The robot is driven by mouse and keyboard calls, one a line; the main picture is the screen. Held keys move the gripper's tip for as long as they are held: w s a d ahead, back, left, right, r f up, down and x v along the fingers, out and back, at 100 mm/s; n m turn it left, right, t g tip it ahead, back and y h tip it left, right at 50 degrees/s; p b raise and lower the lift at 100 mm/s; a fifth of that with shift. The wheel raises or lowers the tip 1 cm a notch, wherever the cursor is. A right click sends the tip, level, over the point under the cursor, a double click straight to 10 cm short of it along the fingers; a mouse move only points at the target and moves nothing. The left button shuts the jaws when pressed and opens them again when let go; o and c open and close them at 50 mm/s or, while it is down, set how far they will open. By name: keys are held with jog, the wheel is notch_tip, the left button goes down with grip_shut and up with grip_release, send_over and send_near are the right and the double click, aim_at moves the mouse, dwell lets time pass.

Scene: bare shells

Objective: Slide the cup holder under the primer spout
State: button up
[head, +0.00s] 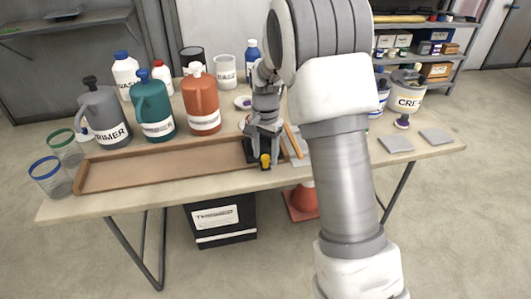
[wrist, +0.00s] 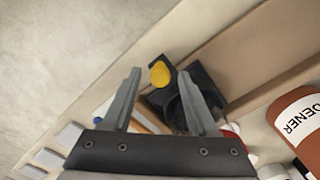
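The cup holder (head: 252,154) is a black block with a yellow knob (head: 265,160) on its front, at the right end of a long brown track (head: 165,181). In the wrist view the black holder (wrist: 209,84) and yellow knob (wrist: 160,74) show beyond my fingers. My gripper (head: 264,130) is above the holder, pointing down. In the wrist view my gripper (wrist: 159,72) is open, with the knob appearing between its fingertips; contact cannot be told. The grey primer dispenser (head: 103,118) stands behind the track's left end; its spout is not clearly visible.
Teal (head: 153,108) and orange (head: 201,103) dispensers stand behind the track, between primer and holder. Clear cups with a blue rim (head: 49,176) and a green rim (head: 66,147) stand at the left end. A wooden stick (head: 293,141) lies right of the holder. The track's middle looks clear.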

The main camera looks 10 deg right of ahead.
grip_shut()
dwell(1.2)
